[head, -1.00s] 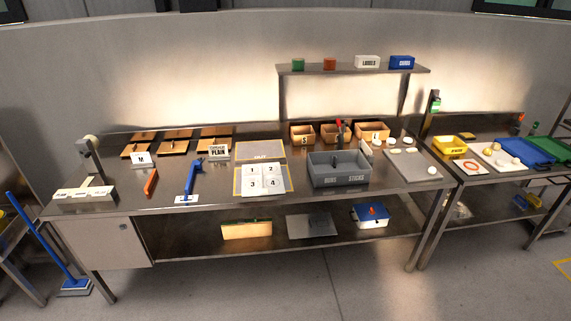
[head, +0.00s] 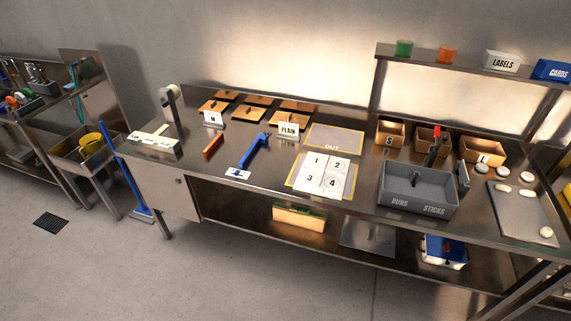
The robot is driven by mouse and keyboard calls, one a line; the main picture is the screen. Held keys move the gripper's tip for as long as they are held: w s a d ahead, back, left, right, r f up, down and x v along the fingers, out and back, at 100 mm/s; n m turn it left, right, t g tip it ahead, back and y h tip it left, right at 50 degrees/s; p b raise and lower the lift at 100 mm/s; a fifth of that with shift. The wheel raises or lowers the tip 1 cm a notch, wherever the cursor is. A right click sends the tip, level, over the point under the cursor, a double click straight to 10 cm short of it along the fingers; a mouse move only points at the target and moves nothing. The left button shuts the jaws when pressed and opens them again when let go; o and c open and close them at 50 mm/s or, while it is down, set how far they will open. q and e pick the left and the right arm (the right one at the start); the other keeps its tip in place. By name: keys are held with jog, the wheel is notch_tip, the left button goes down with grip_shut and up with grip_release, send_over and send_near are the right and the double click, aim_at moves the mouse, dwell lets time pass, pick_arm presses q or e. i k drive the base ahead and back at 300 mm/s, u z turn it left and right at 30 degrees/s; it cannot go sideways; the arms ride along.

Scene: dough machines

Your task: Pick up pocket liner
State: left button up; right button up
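I cannot tell for sure which item is the pocket liner; nothing in view is labelled so. Wooden plates with dark slots or handles (head: 250,114) lie at the back left of the steel table, behind an M sign (head: 212,119) and a PLAIN sign (head: 288,130). Several wooden boxes (head: 390,134) stand at the back right, with S and L readable. A grey two-part bin (head: 417,188) marked BUNS and STICKS stands in front of them. Neither of my grippers is in view.
A white sheet numbered 1 to 4 (head: 324,174) lies before the OUT area (head: 334,140). An orange bar (head: 213,147) and a blue tool (head: 255,149) lie left of it. A sink with a yellow bucket (head: 92,143) stands at left; the floor in front is clear.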

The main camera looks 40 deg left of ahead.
aim_at(321, 175)
jog(key=u, duration=0.95)
jog(key=i, duration=0.9)
jog(key=u, duration=0.75)
